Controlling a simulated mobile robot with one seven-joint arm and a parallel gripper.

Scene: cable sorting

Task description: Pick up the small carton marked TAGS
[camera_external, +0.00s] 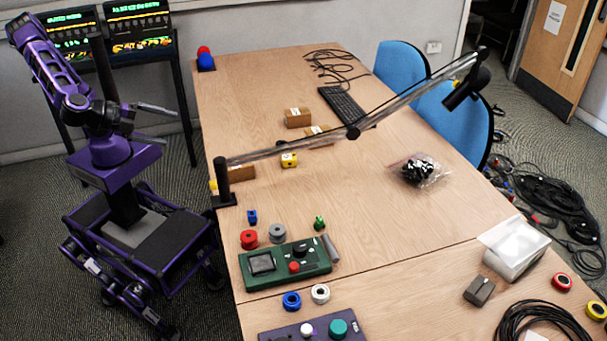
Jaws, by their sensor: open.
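Several small brown cartons lie on the wooden table (245,110). One carton (298,118) with a pale label stands near the table's middle. A second carton (318,142) lies just below it, partly behind the lamp arm. A third carton (243,173) is near the left edge, partly behind the lamp's post and arm. The lettering is too small to read, so I cannot tell which is marked TAGS. My gripper (172,125) is open and empty, its two fingers pointing right, left of the table and apart from all cartons.
A desk lamp (290,150) stretches its arm across the table past the cartons. A yellow block (289,160), a keyboard (347,106), a bag of black parts (418,171) and a green control box (285,264) lie around. Blue chairs (458,120) line the right side.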

